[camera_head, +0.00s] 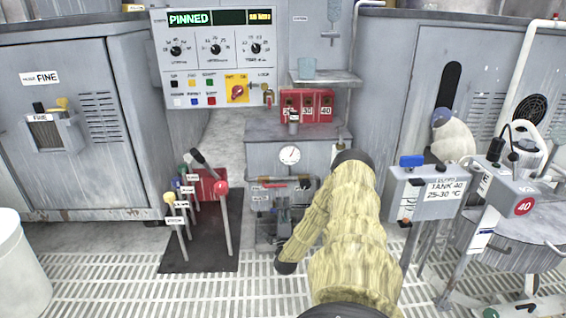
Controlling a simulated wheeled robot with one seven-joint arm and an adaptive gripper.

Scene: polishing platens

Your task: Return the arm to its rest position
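My arm (350,255), in a mottled yellow sleeve with black joints, rises from the bottom centre. It bends at a black elbow just below the grey cabinet top and comes back down to a black wrist joint (287,263) at the lower left. A dark grey part beside that wrist, in front of the grey cabinet (262,160), appears to be my gripper (283,215). It is small and blends with the grey fixture behind it, so its fingers cannot be made out. No held object can be seen.
Levers (222,205) with coloured knobs stand on a dark mat to the left. A "TANK 40" sign box (432,190) stands close to the right of my arm, with a tank (515,260) beyond. A white bin (18,265) is at lower left. Grated floor lies between.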

